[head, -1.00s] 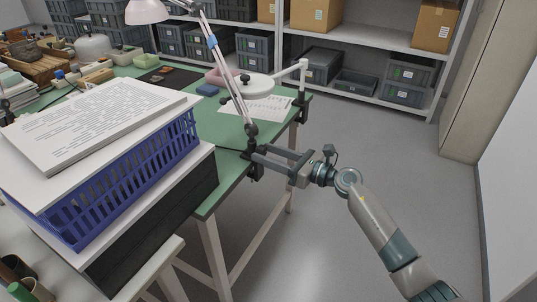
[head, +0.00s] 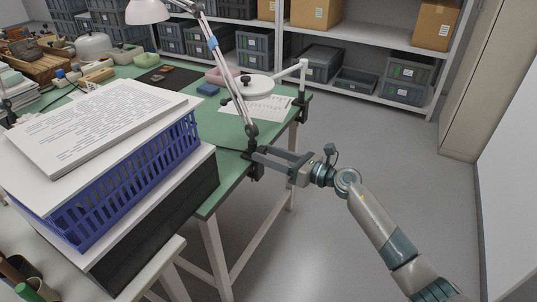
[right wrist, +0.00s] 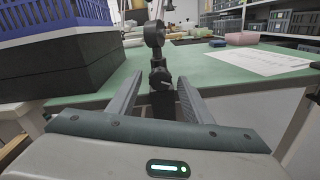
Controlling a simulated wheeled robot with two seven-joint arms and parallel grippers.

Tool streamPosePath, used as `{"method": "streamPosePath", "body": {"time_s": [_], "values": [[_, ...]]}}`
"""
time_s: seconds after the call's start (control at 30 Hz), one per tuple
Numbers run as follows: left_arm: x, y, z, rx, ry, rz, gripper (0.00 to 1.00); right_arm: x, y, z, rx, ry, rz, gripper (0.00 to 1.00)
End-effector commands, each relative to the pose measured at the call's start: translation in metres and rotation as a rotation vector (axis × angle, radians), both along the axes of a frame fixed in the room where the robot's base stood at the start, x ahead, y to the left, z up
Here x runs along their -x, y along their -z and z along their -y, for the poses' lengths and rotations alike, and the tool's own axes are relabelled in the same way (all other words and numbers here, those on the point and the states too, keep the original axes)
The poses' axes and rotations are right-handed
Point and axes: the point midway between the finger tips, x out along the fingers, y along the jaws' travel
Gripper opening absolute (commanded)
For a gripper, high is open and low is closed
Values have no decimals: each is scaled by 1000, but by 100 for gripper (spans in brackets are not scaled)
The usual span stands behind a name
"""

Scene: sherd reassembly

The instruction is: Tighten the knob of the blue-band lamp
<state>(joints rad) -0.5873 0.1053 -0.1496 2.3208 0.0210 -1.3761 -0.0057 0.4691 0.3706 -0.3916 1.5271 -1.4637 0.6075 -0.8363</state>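The blue-band lamp stands at the table's right edge in the head view; its blue band (head: 212,42) is on the slanting arm, below the pink shade (head: 147,11). Its dark clamp (head: 256,172) sits on the edge. In the right wrist view a dark knob (right wrist: 160,77) with a light mark shows below the lamp's upright joint (right wrist: 154,35). My right gripper (head: 257,157) reaches the clamp from the right. Its fingers (right wrist: 160,88) are open, one on each side of the knob, with gaps visible. My left gripper is not in view.
A blue basket (head: 130,180) with papers on top stands on a dark box at the left. The floor at right is open.

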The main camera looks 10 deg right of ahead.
Motion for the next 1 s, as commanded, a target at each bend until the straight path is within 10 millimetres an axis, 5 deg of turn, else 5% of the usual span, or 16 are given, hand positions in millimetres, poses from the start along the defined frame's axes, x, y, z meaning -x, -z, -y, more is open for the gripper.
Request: {"method": "streamPosePath", "body": {"time_s": [0.53, 1.0], "values": [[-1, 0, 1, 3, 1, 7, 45, 8, 1, 12, 1, 2, 0, 45], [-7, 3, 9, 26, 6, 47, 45, 60, 3, 79, 4, 2, -1, 45]]}}
